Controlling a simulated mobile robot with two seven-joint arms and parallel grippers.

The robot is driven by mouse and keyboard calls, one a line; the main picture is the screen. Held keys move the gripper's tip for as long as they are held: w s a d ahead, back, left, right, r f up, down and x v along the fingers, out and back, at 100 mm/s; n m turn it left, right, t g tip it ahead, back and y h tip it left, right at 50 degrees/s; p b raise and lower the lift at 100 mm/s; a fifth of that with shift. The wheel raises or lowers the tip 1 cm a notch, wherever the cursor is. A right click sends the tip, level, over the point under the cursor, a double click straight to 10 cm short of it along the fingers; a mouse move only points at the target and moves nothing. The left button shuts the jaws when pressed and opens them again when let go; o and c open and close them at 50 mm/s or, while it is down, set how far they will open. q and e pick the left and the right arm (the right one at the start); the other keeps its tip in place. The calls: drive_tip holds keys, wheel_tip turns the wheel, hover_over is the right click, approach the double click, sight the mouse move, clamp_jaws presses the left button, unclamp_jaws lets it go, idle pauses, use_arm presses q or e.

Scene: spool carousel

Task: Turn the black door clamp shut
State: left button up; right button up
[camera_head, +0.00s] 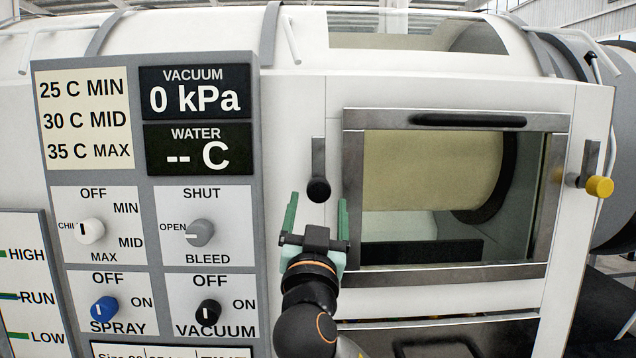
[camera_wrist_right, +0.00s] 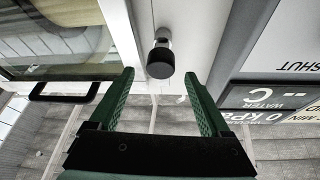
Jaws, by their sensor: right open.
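The black door clamp (camera_head: 318,188) is a dark lever with a round black knob at its lower end, on the white panel just left of the door. Its lever points up from the knob. My right gripper (camera_head: 316,212) is open below the knob, its green fingers pointing up on either side of it. In the right wrist view the knob (camera_wrist_right: 161,62) shows ahead of the gap between the open fingers (camera_wrist_right: 162,85), apart from both. The door (camera_head: 455,272) has a grey metal frame and a window, and looks closed. My left gripper is not in view.
A yellow-knobbed clamp (camera_head: 598,186) sits at the door's right side. A black handle (camera_head: 468,120) runs along the door's top. The control panel (camera_head: 258,150) with several dials and displays stands left of my right gripper.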

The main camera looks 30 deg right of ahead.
sight(319, 194)
drive_tip(key=p+x, duration=0.1)
drive_tip(key=x, duration=0.4)
drive_tip(key=shift+w+d+r, duration=0.1)
drive_tip(key=shift+w, duration=0.1)
clamp_jaws()
idle(0.5)
idle(0.3)
